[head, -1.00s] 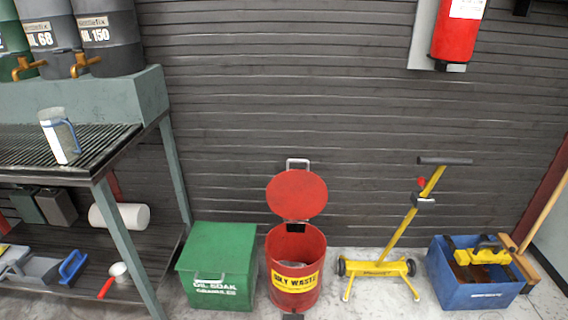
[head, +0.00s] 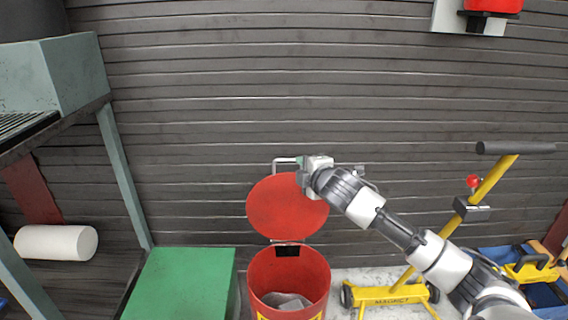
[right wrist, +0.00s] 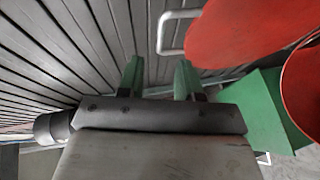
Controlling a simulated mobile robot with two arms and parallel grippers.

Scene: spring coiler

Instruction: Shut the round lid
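The round red lid (head: 284,207) stands open, upright behind the red bin (head: 289,281), with its flat face toward me. A pale bar handle (head: 283,161) sticks up at its top edge. My right gripper (head: 301,161) is at the lid's upper right edge, by the handle. In the right wrist view, its two green fingers (right wrist: 158,78) are apart with nothing between them. There the handle (right wrist: 161,32) shows just beyond the fingertips, beside the lid (right wrist: 240,32). Whether the fingers touch the handle cannot be told. My left gripper is out of view.
A green box (head: 180,285) stands left of the bin, and a grey-green bench (head: 118,165) is farther left. A yellow wheeled stand (head: 395,294) and a blue crate (head: 545,294) are at the right, partly behind my arm. A dark slatted wall (head: 220,100) runs close behind the lid.

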